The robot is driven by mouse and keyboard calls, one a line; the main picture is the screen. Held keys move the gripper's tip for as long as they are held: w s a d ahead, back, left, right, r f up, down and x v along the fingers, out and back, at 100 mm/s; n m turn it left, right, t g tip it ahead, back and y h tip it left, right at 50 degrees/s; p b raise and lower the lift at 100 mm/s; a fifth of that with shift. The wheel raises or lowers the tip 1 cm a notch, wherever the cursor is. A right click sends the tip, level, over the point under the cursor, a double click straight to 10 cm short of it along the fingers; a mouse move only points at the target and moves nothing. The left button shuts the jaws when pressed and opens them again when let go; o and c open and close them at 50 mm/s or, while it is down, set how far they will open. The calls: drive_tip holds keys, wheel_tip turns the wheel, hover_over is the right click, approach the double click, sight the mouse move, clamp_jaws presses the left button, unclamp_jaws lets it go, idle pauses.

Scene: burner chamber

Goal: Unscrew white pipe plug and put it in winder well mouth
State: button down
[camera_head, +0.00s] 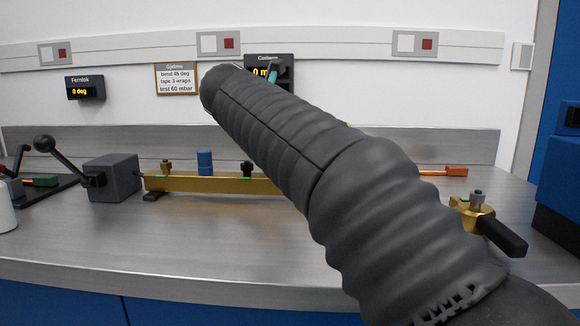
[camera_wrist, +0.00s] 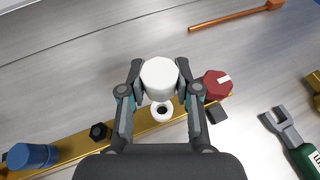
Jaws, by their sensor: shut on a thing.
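The white pipe plug (camera_wrist: 160,78) is a faceted white cap held between the fingertips of my gripper (camera_wrist: 160,68) in the wrist view. The gripper is shut on it. Just below it in the picture, a white ring with a dark open hole (camera_wrist: 162,111) sits on the brass bar (camera_wrist: 66,149). The plug looks clear of this hole; its height above the bar is hard to judge. In the head view my arm hides the plug and most of the gripper; the brass bar (camera_head: 210,183) shows at left. I cannot identify the winder well mouth.
The bar carries a blue cap (camera_wrist: 35,157), a black knob (camera_wrist: 98,131) and a red cap (camera_wrist: 217,84). A green-handled wrench (camera_wrist: 290,140) and a copper pipe (camera_wrist: 235,15) lie nearby. In the head view, a grey block with a lever (camera_head: 112,178) stands left.

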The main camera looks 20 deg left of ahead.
drive_tip(key=shift+a+m+h, duration=0.15)
drive_tip(key=shift+m+h, duration=0.65)
drive_tip(key=shift+h, duration=0.2)
drive_tip(key=shift+m+g+h, duration=0.9)
drive_tip(key=shift+m+h, duration=0.7)
drive_tip(key=shift+h, duration=0.1)
drive_tip(key=shift+s+d, duration=0.15)
drive_tip(key=shift+d, duration=0.05)
drive_tip(key=s+d+b, duration=0.5)
drive_tip(key=s+d, duration=0.1)
drive_tip(key=s, duration=0.4)
drive_tip(key=shift+b, duration=0.4)
drive_tip(key=shift+d, duration=0.1)
